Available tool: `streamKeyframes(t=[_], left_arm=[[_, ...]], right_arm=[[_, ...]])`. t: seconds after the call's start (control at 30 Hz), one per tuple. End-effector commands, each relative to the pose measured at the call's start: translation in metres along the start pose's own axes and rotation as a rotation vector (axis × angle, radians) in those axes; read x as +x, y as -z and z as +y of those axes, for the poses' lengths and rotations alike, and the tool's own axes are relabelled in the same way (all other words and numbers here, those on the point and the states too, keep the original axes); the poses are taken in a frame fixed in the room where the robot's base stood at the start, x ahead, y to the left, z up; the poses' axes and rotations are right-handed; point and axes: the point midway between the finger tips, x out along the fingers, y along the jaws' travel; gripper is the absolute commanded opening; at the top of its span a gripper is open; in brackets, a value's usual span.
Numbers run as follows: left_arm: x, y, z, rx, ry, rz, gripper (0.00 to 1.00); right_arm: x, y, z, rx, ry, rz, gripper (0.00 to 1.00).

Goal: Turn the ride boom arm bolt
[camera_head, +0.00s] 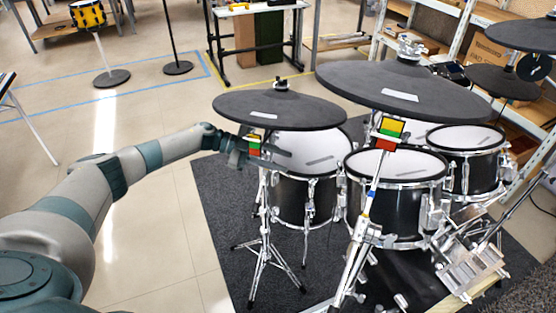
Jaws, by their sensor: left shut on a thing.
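A drum kit with mesh pads fills the middle and right. A bolt with a red, yellow and green block (254,145) sits on the stand under the left black cymbal pad (310,115). My left gripper (262,154) reaches in from the left at this bolt, with its fingers on either side of it. It is shut on the bolt, partly hiding it. A similar coloured block (391,128) is on the boom stand under the large middle cymbal pad (425,98). I cannot tell how far either bolt is turned. My right gripper is not in view.
Drums with white mesh heads (397,164) stand close to the right of the gripper. The tripod legs of the left stand (268,255) spread on a dark mat (225,205). Shelves with boxes stand behind at the right. The tiled floor (150,235) at the left is clear.

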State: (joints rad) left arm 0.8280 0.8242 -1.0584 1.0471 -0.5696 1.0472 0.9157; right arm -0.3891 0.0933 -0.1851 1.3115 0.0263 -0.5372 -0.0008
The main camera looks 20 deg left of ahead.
Motion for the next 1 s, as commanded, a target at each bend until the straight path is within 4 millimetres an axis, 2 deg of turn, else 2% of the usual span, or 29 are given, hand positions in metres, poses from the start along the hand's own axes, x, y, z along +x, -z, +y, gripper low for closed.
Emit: streamKeyframes(t=[0.13, 0.17, 0.23, 0.67, 0.87, 1.0], left_arm=[[-0.002, 0.000, -0.003, 0.001, 0.007, -0.002, 0.07], [-0.002, 0.000, -0.003, 0.001, 0.007, -0.002, 0.32], [-0.002, 0.000, -0.003, 0.001, 0.007, -0.002, 0.48], [-0.004, 0.000, -0.001, 0.000, 0.004, -0.001, 0.48], [-0.021, -0.001, -0.001, 0.000, 0.005, -0.002, 0.48], [-0.043, -0.002, -0.001, 0.000, 0.006, -0.003, 0.48]], right_arm=[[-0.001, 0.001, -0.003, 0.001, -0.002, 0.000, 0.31], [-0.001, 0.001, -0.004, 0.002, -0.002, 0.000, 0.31], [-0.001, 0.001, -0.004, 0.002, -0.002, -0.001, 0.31], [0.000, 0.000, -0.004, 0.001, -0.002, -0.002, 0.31], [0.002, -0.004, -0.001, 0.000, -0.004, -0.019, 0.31], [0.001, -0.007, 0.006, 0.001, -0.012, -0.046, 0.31]])
